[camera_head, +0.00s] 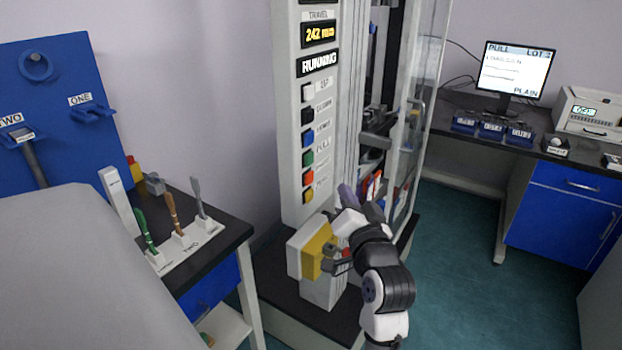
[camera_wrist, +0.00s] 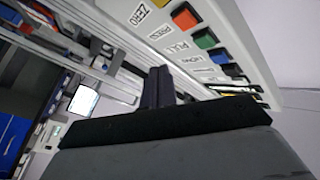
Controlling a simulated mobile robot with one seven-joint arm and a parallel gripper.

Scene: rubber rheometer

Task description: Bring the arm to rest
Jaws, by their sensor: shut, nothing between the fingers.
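My gripper (camera_wrist: 158,86) shows in the wrist view as dark fingers closed together with nothing between them. The gripper's fingertips are hard to make out there. The panel's upper display reads "242" under "TRAVEL", with "RUNNING" below it.
The machine's clear door (camera_head: 425,95) stands right of the arm. A bench with tools in a white holder (camera_head: 188,245) is at left, beside a blue tool board (camera_head: 60,100). A monitor (camera_head: 515,70) stands on the right desk. Teal floor (camera_head: 465,280) is clear at right.

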